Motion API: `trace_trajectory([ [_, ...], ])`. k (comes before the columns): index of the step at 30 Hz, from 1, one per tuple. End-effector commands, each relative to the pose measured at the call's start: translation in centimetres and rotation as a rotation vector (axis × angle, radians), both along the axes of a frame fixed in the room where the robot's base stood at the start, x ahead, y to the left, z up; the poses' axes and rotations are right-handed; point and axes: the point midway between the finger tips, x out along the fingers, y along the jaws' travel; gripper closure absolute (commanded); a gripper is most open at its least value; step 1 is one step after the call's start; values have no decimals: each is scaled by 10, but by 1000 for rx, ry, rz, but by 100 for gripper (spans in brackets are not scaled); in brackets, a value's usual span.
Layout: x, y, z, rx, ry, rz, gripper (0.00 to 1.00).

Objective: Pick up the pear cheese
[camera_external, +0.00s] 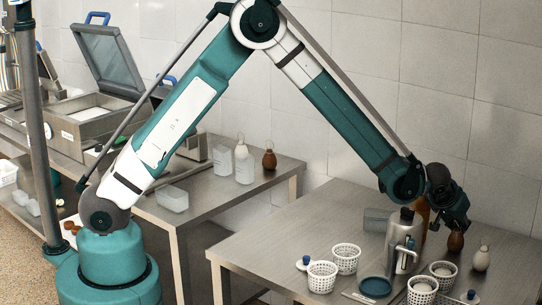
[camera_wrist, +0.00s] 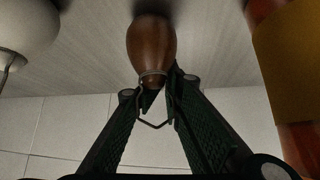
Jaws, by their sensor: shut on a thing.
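The brown pear cheese (camera_external: 455,242) hangs or stands directly below my gripper (camera_external: 458,222) at the right table. In the wrist view the pear cheese (camera_wrist: 151,45) shows its smooth brown body, narrow neck and wire loop. The fingers of my gripper (camera_wrist: 160,92) close in on the neck and loop and are shut on it. Whether its base touches the table is hard to tell. A white pear-shaped cheese (camera_external: 481,259) stands to its right, apart from it; a large white rounded shape (camera_wrist: 25,35) is at the left of the wrist view.
A steel flask (camera_external: 402,240) and an amber bottle (camera_external: 422,213) stand close left of the gripper. Several white perforated baskets (camera_external: 346,258) and a dark blue lid (camera_external: 375,287) are in front. Another brown pear shape (camera_external: 269,159) stands on the left table (camera_external: 215,190).

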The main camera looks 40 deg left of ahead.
Motion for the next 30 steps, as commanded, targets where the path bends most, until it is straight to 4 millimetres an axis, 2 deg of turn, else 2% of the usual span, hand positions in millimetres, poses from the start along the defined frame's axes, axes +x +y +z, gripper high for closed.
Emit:
trace_trajectory([
  [5, -1, -1, 3, -1, 1, -1, 100],
  [11, 0, 0, 18, -1, 0, -1, 100],
  [24, 0, 0, 80, 0, 0, 0, 100],
  [30, 0, 0, 97, 0, 0, 0, 100],
])
